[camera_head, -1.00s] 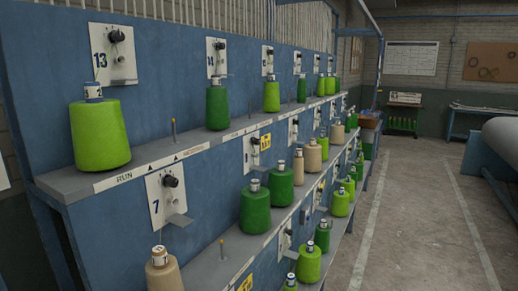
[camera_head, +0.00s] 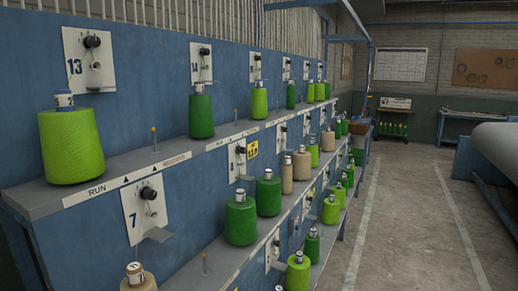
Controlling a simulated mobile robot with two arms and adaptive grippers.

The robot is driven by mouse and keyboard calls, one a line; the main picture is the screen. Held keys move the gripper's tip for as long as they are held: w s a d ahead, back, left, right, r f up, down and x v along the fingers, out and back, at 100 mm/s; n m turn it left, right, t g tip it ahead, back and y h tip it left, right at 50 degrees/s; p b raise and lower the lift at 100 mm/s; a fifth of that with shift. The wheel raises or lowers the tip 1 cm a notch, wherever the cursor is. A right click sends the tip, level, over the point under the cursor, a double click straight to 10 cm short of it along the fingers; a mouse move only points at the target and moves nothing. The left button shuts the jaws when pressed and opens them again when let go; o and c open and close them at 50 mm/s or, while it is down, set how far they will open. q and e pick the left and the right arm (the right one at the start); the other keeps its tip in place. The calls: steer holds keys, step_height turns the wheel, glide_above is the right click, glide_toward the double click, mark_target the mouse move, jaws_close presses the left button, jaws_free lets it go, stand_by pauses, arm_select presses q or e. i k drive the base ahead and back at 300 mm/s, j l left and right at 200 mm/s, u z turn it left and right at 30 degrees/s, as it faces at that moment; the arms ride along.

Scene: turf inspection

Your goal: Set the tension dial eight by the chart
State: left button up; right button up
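Tension dials on pale plates line the blue creel on the left. The plate marked 7 (camera_head: 146,207) carries a black dial knob and a small metal shelf. The following plate along that row (camera_head: 237,160) also has a dark knob; its number is too small to read, so I cannot confirm it is eight. A yellow tag (camera_head: 253,149) is beside it. The plates marked 13 (camera_head: 88,58) and 14 (camera_head: 200,62) are in the upper row. A white gridded chart (camera_head: 401,64) hangs on the far wall, its writing unreadable. Neither gripper is in view.
Green and tan yarn cones stand along the shelves, including a large lime cone (camera_head: 71,146) and a dark green cone (camera_head: 240,220). A shelf edge (camera_head: 125,181) juts out with a RUN label. The floor aisle (camera_head: 400,220) at right is clear, beside a large grey roll (camera_head: 495,145).

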mark_target(243, 150)
steer(key=i+l+z, duration=0.35)
steer(key=i, duration=0.15)
steer(key=i+l+z, duration=0.35)
steer(key=i, duration=0.2)
steer(key=i+z, duration=0.4)
steer(key=i, duration=0.15)
steer(key=i+u, duration=0.4)
steer(key=i+l+u, duration=0.35)
steer(key=i, duration=0.25)
steer(key=i+l+u, duration=0.4)
steer(key=i+j, duration=0.05)
